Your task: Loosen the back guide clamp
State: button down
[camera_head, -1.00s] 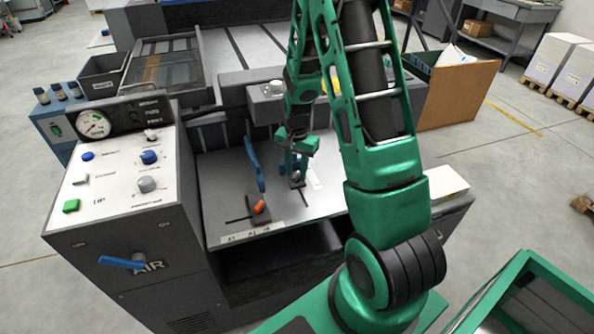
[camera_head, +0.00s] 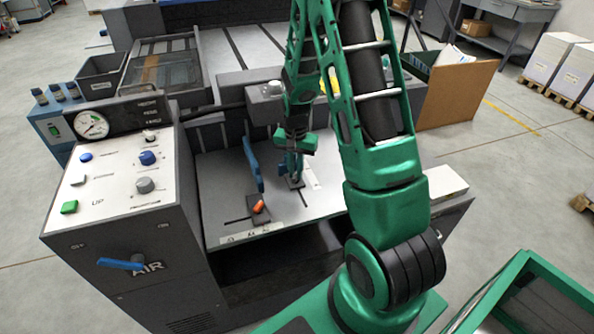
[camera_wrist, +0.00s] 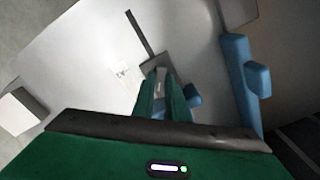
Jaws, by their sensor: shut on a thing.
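The feed table (camera_head: 325,190) carries two dark clamp blocks in slots. The back guide clamp (camera_head: 297,183) sits under my gripper (camera_head: 294,175), and its dark base also shows in the wrist view (camera_wrist: 157,62). My green fingers (camera_wrist: 165,85) point down and are shut on the clamp's lever, which they mostly hide. The nearer clamp (camera_head: 258,208) has an orange lever and stands apart, to the front left. A tall blue guide (camera_head: 254,164) stands left of my gripper; a blue guide also shows at the right of the wrist view (camera_wrist: 240,80).
A control console (camera_head: 115,175) with knobs, a gauge (camera_head: 91,125) and a blue-handled air valve (camera_head: 121,264) stands at the left. A grey bar with a pale knob (camera_head: 271,89) crosses behind my gripper. A brown box (camera_head: 458,92) stands at the right. The table's front right is clear.

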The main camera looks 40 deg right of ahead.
jog(key=n, duration=0.4)
jog(key=shift+s+a+f+n, duration=0.1)
jog(key=shift+s+a+n, duration=0.1)
jog(key=shift+a+n, duration=0.1)
jog(key=n, duration=0.3)
jog(key=shift+n, duration=0.3)
jog(key=n, duration=0.4)
jog(key=shift+w+d, duration=0.1)
jog(key=shift+d, duration=0.05)
jog(key=shift+d+n, duration=0.15)
jog(key=shift+n, duration=1.95)
jog(key=shift+d, duration=0.15)
jog(key=c, duration=1.8)
grip_release()
jog(key=shift+o, duration=0.2)
